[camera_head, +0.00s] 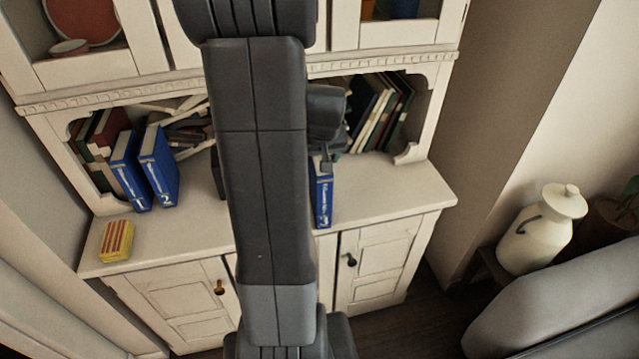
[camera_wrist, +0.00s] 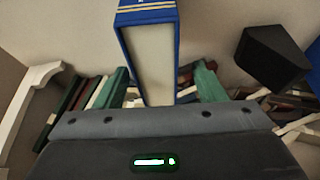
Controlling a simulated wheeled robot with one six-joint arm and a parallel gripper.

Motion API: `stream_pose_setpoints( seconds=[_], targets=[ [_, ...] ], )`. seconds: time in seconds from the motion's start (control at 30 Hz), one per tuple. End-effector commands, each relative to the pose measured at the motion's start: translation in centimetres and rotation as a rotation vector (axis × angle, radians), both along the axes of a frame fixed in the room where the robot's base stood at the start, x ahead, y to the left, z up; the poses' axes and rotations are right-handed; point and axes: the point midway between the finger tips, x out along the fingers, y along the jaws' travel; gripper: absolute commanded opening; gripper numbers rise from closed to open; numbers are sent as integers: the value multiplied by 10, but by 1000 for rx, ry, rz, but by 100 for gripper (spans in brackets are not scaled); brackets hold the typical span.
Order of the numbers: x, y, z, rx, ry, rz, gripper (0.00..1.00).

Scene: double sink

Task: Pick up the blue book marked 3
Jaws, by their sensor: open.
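The blue book marked 3 (camera_head: 323,203) stands upright on the cabinet counter, just right of my arm, its upper part partly covered by my gripper. In the wrist view a blue book with pale page edges (camera_wrist: 152,58) stands in line with my gripper (camera_wrist: 162,88). My gripper also shows in the head view (camera_head: 325,163), at the top of the book marked 3. It is open, with greenish finger-like shapes at either side of the book. I cannot tell whether they touch it.
Two other blue books (camera_head: 128,170) (camera_head: 158,165) stand left of my arm. A yellow and red box (camera_head: 117,241) lies at the counter's left front. Shelf books (camera_head: 385,112) lean behind. A dark block (camera_wrist: 272,57) stands near the book. The counter's right end is clear.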

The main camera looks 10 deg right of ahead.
Motion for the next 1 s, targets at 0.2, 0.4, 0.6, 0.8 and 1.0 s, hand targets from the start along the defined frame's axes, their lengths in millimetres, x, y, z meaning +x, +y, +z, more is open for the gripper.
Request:
stream_pose_setpoints(
  seconds=[0.2, 0.4, 0.6, 0.8, 1.0],
  targets=[
    [11, -4, -22, 1, 4, -1, 64],
    [16, -4, -31, 0, 1, -1, 64],
    [16, -4, -32, 0, 0, -1, 64],
    [16, -4, -32, 0, 0, -1, 64],
    [16, -4, -34, 0, 0, -1, 64]
  ],
)
